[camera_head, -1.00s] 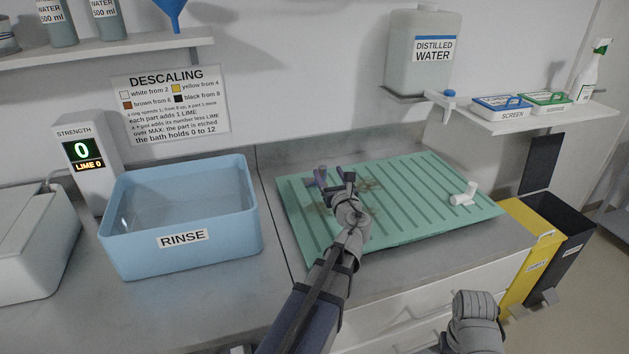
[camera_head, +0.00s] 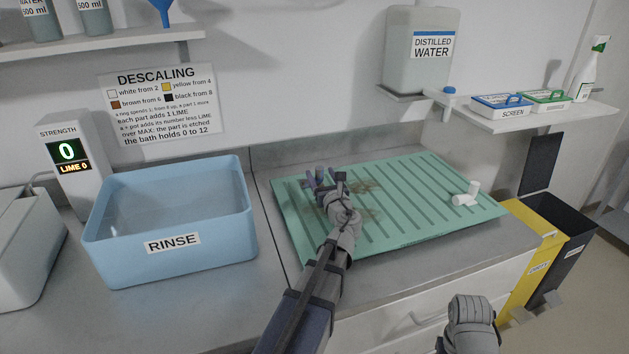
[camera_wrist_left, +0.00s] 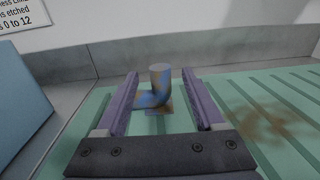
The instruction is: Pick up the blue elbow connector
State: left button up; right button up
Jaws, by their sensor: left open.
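The blue elbow connector (camera_wrist_left: 161,86) shows in the left wrist view on the green mat (camera_wrist_left: 262,95), one end up and the other toward the left finger. It has brownish stains. In the head view it is mostly hidden at my left gripper; a small greyish top (camera_head: 320,171) shows between the fingers. My left gripper (camera_head: 325,178) is open over the left part of the mat. In the left wrist view its two fingers stand on either side of the elbow; I cannot tell whether they touch it.
A blue rinse basin (camera_head: 172,241) stands left of the mat. A white connector (camera_head: 466,194) lies on the mat's right side. Yellow (camera_head: 538,240) and black (camera_head: 572,235) bins stand right of the counter. A shelf (camera_head: 530,118) with trays is above right.

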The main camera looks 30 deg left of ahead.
aim_at(317, 167)
pick_arm(q)
jog(key=x, duration=0.5)
jog(key=shift+w+f, duration=0.1)
jog(key=shift+c, duration=0.2)
grip_shut()
